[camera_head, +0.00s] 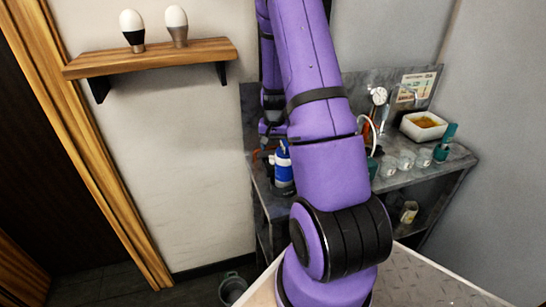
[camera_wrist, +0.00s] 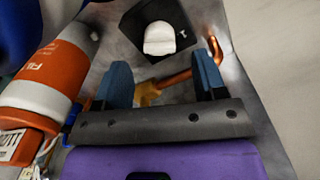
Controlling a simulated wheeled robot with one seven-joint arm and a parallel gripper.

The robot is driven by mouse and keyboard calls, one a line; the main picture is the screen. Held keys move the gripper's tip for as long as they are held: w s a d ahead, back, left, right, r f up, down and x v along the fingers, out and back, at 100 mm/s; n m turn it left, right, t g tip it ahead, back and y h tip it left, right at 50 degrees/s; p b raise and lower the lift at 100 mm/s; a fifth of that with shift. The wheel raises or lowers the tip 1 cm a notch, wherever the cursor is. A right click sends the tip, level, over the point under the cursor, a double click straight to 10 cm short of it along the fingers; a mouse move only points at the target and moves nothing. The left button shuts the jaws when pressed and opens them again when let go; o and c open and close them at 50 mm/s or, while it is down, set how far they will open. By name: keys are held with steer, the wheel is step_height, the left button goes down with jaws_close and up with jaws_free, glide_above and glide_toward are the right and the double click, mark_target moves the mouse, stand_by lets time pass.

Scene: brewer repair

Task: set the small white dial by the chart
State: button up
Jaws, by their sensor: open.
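In the wrist view a small white knob (camera_wrist: 158,38), which looks like the dial, sits on a black plate (camera_wrist: 135,22) with a small pale mark to its right. My gripper (camera_wrist: 163,70) is open, its two blue fingers apart and pointing toward the knob. The knob lies beyond the fingertips, with no visible contact. In the head view my gripper is hidden or unclear behind my purple arm, and I cannot pick out this knob. A chart (camera_head: 414,87) is on the back panel at the right, with a round white gauge (camera_head: 378,95) beside it.
An orange-and-white cylinder (camera_wrist: 45,85) is close to the left finger. A copper pipe (camera_wrist: 175,78) runs between the fingers and up at the right.

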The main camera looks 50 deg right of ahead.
steer(key=shift+f, duration=2.4)
steer(key=c, duration=0.9)
steer(key=shift+m, duration=0.3)
steer(key=m, duration=0.5)
steer(key=shift+m, duration=0.3)
steer(key=m, duration=0.5)
steer(key=shift+m, duration=0.4)
